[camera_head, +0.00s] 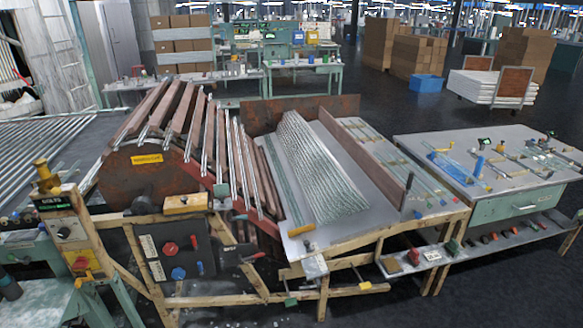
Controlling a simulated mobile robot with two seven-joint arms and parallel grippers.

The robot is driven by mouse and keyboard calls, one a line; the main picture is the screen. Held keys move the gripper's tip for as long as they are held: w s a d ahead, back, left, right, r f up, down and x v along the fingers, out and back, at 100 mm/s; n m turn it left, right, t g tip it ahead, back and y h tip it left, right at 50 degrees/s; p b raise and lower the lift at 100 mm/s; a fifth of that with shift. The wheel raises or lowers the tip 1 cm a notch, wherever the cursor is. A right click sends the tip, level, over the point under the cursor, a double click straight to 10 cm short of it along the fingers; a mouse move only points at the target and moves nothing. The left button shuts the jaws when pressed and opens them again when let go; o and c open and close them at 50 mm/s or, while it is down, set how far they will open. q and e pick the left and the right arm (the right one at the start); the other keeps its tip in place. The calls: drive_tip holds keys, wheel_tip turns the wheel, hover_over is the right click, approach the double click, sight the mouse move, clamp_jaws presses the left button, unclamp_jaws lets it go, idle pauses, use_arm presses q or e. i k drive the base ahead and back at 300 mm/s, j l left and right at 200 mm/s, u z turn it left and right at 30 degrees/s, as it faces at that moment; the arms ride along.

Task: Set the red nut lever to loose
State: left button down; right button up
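A dark control panel (180,284) faces me at the lower left, on the wooden frame of the tubing machine. It carries a red knob (170,248), a blue knob (178,273) and smaller red and blue parts at its right side. A small red handle (256,256) sticks out to the right of the panel. Another red knob (82,263) is on the post unit at the far left. I cannot tell which of these is the red nut lever, nor read any loose or tight marking. Neither of my grippers is in view.
A sloped bench (352,238) holding a bundle of glass tubes is right of the slatted drum. A grey worktable (520,196) with tubes and tools stands at right. A wooden rail (240,299) crosses low below the panel. Dark floor is open beyond the benches.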

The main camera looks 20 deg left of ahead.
sight(196, 247)
drive_tip(key=u, duration=1.25)
